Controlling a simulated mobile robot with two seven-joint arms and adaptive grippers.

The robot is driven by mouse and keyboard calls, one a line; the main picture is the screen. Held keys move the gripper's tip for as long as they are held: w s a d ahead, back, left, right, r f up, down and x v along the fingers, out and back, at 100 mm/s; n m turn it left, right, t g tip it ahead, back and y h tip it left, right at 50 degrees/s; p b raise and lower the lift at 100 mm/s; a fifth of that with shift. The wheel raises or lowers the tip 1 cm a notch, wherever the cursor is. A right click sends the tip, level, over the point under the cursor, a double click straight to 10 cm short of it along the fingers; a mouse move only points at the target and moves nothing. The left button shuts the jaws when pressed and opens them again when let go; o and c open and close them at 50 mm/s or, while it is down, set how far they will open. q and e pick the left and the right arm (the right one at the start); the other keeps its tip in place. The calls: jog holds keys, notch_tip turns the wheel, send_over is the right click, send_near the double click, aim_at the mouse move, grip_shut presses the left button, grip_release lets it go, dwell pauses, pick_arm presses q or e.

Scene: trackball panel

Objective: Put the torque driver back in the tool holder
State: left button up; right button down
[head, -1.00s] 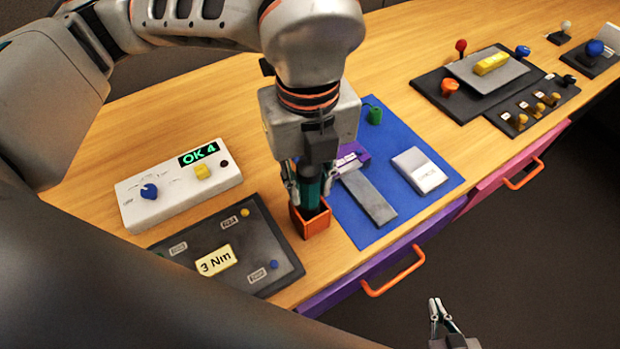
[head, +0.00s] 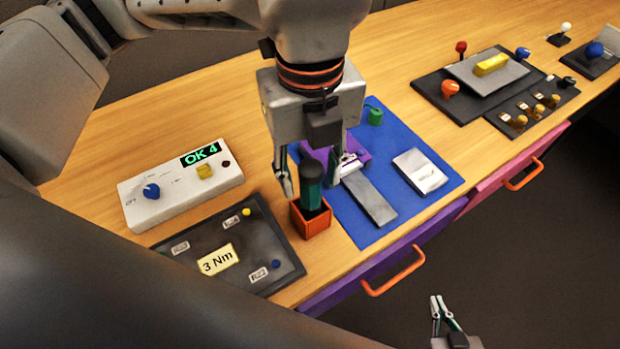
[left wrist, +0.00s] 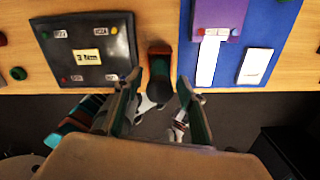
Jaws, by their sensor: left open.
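The torque driver (head: 312,188), with a green handle and dark top, stands nearly upright in the orange-red tool holder (head: 312,222). Its lower end is hidden inside the holder. My left gripper (head: 314,182) is open, with its fingers apart on either side of the handle's upper part. In the left wrist view the driver (left wrist: 160,70) shows beyond and between the open fingers (left wrist: 160,92). My right gripper (head: 439,298) hangs low, off the table's front; its tips look close together, but I cannot tell whether they touch.
A dark panel (head: 180,265) with a "3 Nm" label lies left of the holder. Behind it is a white box (head: 140,212) reading "OK 4". A blue mat (head: 350,228) with parts lies close to the holder's right. An orange drawer handle (head: 395,278) sticks out in front.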

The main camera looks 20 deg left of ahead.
pick_arm(q)
notch_tip(320, 180, up, 10)
jog(key=shift+f+p, duration=0.25)
jog(key=shift+p, duration=0.2)
